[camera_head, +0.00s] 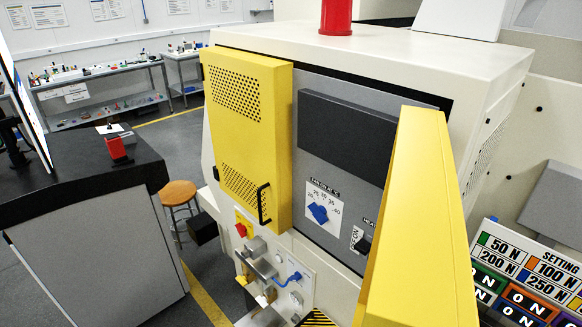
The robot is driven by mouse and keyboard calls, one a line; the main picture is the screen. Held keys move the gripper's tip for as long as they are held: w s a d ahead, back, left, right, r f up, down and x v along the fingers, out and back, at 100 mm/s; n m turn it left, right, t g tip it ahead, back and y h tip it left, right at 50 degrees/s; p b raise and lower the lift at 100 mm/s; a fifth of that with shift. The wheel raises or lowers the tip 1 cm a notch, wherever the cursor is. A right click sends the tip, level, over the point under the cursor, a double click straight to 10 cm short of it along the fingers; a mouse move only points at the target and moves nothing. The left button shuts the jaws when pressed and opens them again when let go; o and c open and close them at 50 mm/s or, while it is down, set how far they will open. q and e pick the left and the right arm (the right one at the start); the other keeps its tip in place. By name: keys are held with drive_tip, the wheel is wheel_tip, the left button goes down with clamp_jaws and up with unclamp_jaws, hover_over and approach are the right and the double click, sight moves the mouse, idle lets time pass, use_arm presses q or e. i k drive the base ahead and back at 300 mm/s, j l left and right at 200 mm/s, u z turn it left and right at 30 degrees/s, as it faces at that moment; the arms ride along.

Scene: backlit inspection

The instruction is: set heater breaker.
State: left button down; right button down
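The heater breaker (364,246) is a small dark switch low on the grey control panel (323,173) of the large cream machine. A white ON/OFF label (355,239) sits beside it. The lettering above starts with "HEA" and is cut off by the yellow door (421,215) on the right, which stands out in front of the panel. The breaker's right side is partly hidden by this door, and I cannot tell its position. A blue knob (318,213) on a white dial plate is to its left. Neither of my grippers is in view.
A perforated yellow door (247,130) with a black handle (263,204) is left of the panel. A red-and-yellow button (241,230), metal fittings and a blue lever (288,279) are below. A black-topped counter (80,180) and stool (178,193) stand left; setting signs (528,275) are right.

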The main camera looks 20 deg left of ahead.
sight(363, 246)
drive_tip(key=j, duration=0.85)
drive_tip(key=i+j, duration=0.1)
drive_tip(key=j, duration=0.75)
